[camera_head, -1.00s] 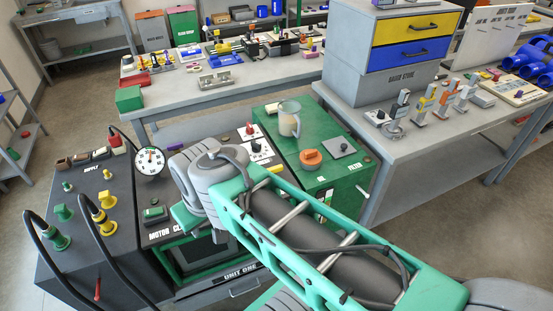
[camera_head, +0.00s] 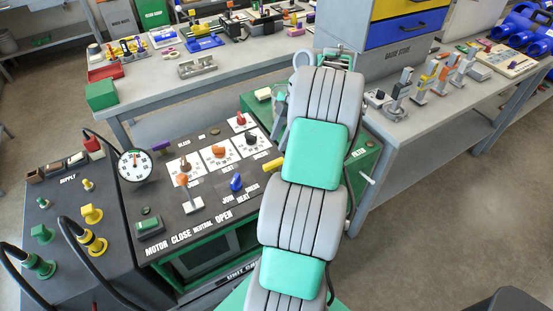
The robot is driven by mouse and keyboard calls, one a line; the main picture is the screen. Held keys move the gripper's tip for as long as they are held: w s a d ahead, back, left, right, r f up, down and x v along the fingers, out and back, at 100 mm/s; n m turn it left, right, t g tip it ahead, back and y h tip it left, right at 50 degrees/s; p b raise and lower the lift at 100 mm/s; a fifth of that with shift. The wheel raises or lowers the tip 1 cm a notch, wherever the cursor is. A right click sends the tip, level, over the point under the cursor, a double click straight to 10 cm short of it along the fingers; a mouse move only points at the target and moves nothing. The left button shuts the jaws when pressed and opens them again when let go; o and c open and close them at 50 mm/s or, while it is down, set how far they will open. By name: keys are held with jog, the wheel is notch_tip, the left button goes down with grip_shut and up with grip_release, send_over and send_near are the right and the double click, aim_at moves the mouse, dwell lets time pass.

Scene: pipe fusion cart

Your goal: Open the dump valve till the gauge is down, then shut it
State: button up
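The round white gauge (camera_head: 134,165) stands at the left edge of the dark control panel (camera_head: 165,215). No label that I can read names the dump valve. The panel carries a blue knob (camera_head: 236,184), an orange-topped lever (camera_head: 183,181) above the words CLOSE, NEUTRAL and OPEN, and a yellow handle (camera_head: 273,163) at its right edge beside my arm. My arm rises through the middle of the view.
Black hoses (camera_head: 75,240) arch over the supply unit at the left, with green and yellow fittings (camera_head: 91,214). A green filter cabinet (camera_head: 365,165) is partly behind my arm. A grey bench with a drawer unit (camera_head: 400,30) stands at the right.

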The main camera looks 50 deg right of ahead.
aim_at(274, 162)
jog(key=shift+n, duration=0.3)
jog(key=x, duration=0.2)
jog(key=b+x, duration=0.1)
jog(key=x, duration=0.2)
jog(key=b+x, duration=0.1)
jog(key=x, duration=0.1)
jog(key=shift+s+d+f, duration=0.2)
jog(key=shift+s+f, duration=0.05)
jog(key=shift+f, duration=0.4)
jog(key=shift+s, duration=0.1)
jog(key=shift+d, duration=0.1)
jog(key=c, duration=0.4)
grip_shut()
